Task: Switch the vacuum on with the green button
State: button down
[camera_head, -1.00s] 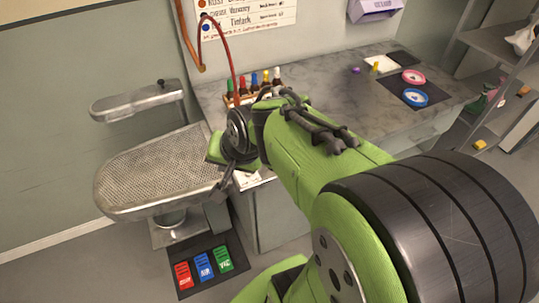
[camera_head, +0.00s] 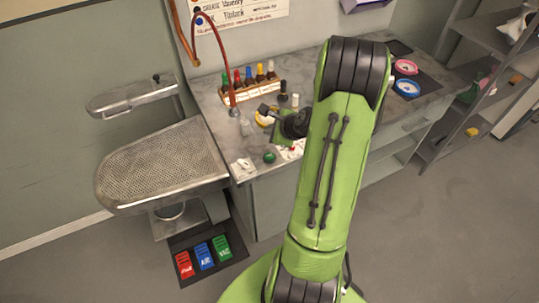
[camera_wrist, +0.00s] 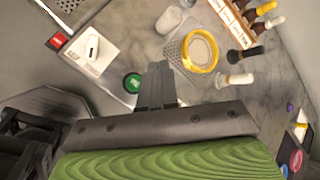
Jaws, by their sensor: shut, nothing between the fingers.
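A round green button (camera_head: 269,157) sits on the grey table near its front edge. It also shows in the wrist view (camera_wrist: 132,82), just left of my gripper's fingertips. A green floor pedal marked VAC (camera_head: 222,246) lies on a dark mat below the ironing board. My gripper (camera_wrist: 158,74) is shut and empty, its fingers pointing at the tabletop. In the head view its green hand (camera_head: 283,139) is just above and right of the button, and the fingertips are hard to make out. I cannot tell the fingertips' height.
A white switch box (camera_wrist: 90,46) sits left of the button. A yellow ring (camera_wrist: 200,52) and a bottle rack (camera_head: 251,90) stand behind. Red (camera_head: 184,264) and blue (camera_head: 204,255) pedals lie beside the VAC pedal. The ironing board (camera_head: 162,168) is at left.

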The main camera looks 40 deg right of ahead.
aim_at(271, 158)
jog(key=shift+f+b, duration=3.75)
jog(key=shift+f, duration=0.65)
jog(key=shift+f, duration=0.1)
jog(key=shift+f+b, duration=0.3)
jog(key=shift+f+b, duration=0.35)
jog(key=shift+f, duration=0.05)
jog(key=shift+r+p, duration=0.75)
jog(key=shift+r, duration=0.1)
notch_tip(271, 158, up, 5)
jog(key=p, duration=0.4)
jog(key=shift+r, duration=0.1)
